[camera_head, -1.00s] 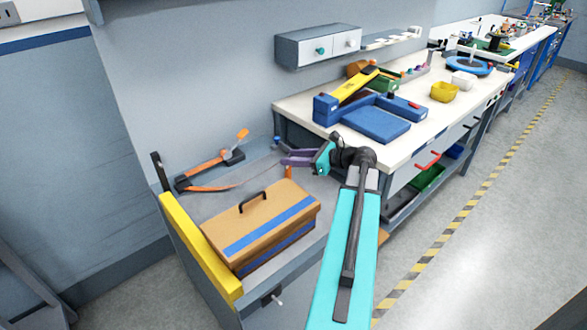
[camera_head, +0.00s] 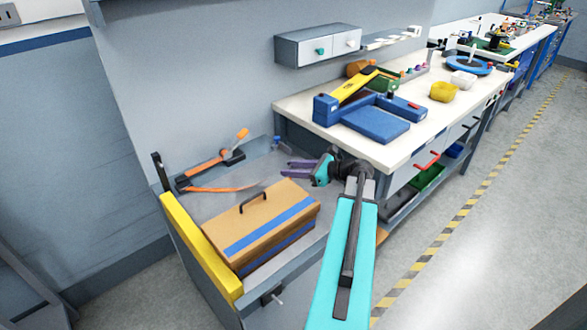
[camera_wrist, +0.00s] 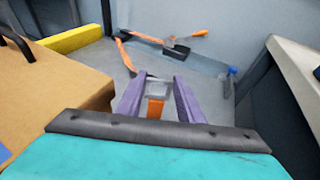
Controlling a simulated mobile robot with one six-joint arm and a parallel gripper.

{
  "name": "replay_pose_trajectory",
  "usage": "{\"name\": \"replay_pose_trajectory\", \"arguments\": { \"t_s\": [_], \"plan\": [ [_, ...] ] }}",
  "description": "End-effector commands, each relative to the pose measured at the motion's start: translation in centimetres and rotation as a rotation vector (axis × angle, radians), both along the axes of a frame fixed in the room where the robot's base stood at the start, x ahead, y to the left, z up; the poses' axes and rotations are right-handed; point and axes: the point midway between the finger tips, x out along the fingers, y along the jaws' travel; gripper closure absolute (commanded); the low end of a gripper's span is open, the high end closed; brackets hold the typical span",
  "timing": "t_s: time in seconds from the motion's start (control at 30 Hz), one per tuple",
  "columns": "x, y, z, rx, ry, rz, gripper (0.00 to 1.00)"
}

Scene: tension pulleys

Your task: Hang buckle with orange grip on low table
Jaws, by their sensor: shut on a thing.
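The low table (camera_head: 205,206) is a grey top against the wall. A black ratchet (camera_head: 235,157) with an orange handle (camera_head: 242,136) lies at the back; the wrist view also shows the ratchet (camera_wrist: 177,50).
A tan box with a blue stripe (camera_head: 262,220) fills the table's front middle. A yellow edge bar (camera_head: 200,245) bounds its left side. A small blue item (camera_head: 277,142) stands at the back right. The white workbench (camera_head: 410,150) rises to the right.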

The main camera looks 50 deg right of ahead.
Motion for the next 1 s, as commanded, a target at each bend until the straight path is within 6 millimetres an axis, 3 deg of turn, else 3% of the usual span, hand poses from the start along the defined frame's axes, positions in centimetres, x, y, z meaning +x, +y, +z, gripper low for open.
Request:
{"name": "replay_pose_trajectory", "arguments": {
  "t_s": [0.1,0.13,0.23,0.9,1.0],
  "plan": [
    [0.0,0.0,-0.2,0.0,0.0,0.0,1.0],
    [0.0,0.0,-0.3,0.0,0.0,0.0,0.65],
    [0.0,0.0,-0.2,0.0,0.0,0.0,0.48],
    [0.0,0.0,-0.5,0.0,0.0,0.0,0.48],
    [-1.3,-0.4,0.1,-0.001,0.0,-0.003,0.48]
  ]
}}
